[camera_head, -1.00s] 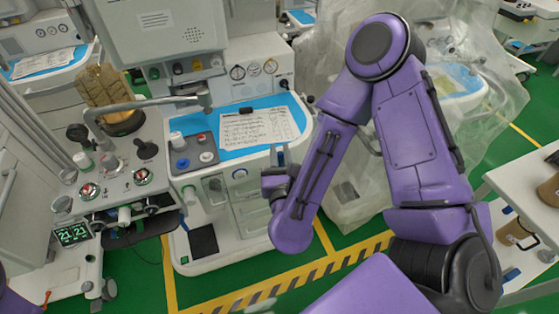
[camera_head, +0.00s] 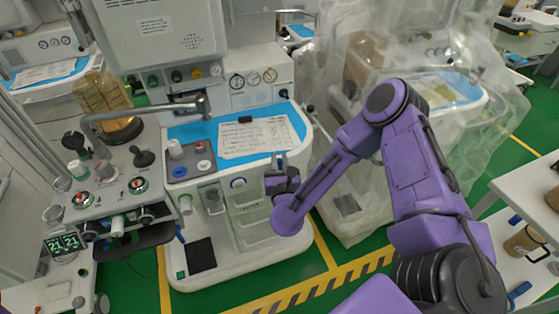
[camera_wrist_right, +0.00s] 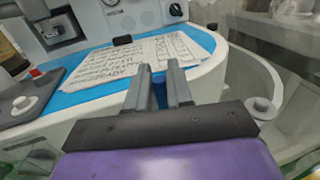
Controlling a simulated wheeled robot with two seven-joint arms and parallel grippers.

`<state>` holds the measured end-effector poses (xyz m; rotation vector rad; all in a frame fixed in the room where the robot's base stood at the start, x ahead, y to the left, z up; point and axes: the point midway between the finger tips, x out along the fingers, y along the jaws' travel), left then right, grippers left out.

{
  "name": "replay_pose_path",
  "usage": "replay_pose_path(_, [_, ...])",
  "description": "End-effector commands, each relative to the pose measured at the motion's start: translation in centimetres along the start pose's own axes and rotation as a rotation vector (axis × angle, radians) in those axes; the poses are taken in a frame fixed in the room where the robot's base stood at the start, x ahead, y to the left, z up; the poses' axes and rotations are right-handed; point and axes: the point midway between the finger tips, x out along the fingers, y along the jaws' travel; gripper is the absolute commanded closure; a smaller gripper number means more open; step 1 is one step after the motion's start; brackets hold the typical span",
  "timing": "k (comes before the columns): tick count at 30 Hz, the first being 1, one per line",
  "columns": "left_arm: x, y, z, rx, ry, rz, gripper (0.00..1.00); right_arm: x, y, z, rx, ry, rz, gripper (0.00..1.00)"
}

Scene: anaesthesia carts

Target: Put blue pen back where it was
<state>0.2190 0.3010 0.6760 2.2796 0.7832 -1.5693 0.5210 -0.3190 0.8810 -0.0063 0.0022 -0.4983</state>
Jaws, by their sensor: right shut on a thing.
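My right gripper (camera_head: 279,163) is at the front edge of the cart's blue work surface (camera_head: 190,131), near the lower right of the written sheet. In the right wrist view, the right gripper (camera_wrist_right: 157,68) points toward the papers (camera_wrist_right: 135,58), its two fingers close together. The blue pen (camera_wrist_right: 159,88) shows as a blue piece between the fingers, mostly hidden by them. In the head view the pen is too small to tell. The white sheet (camera_head: 258,140) lies on the blue surface. My left gripper is out of view.
A black clip (camera_head: 245,119) sits at the sheet's top edge. A grey block with knobs (camera_head: 191,160) stands left of the sheet. A plastic-draped machine (camera_head: 350,190) is to the right. A white shelf (camera_head: 525,200) stands at the far right.

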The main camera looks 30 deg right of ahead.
Motion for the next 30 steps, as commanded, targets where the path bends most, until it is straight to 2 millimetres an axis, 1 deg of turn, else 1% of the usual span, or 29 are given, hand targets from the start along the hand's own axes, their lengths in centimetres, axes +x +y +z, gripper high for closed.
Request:
replay_pose_path(2, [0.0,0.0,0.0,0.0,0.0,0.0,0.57,0.0,0.1,-0.3,0.0,-0.001,0.001,1.0])
replay_pose_path(7, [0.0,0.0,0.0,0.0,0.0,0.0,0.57,0.0,0.0,-0.3,0.001,-0.001,0.0,1.0])
replay_pose_path(11, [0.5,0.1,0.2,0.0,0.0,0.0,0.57,0.0,0.0,-0.7,0.001,-0.001,0.0,1.0])
replay_pose_path(12, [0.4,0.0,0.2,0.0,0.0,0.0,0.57,0.0,0.0,-0.6,0.001,-0.001,0.0,0.73])
replay_pose_path(14, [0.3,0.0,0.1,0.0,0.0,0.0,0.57,0.0,0.0,-0.5,0.001,-0.001,0.0,0.54])
replay_pose_path(21, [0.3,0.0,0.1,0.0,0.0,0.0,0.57,0.0,0.0,-0.5,0.001,-0.001,0.0,0.54])
replay_pose_path(24, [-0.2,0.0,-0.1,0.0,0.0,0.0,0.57,0.0,0.0,0.0,0.001,-0.001,0.0,0.54])
replay_pose_path(25, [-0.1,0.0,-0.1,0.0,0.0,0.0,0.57,-0.2,0.1,-0.1,0.001,-0.001,0.001,0.54])
replay_pose_path(28, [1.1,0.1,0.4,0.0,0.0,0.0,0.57,-2.1,0.2,-0.7,0.001,0.0,0.006,0.54])
replay_pose_path(30, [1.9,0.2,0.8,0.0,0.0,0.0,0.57,-4.0,0.3,-0.8,0.001,-0.001,0.01,0.54])
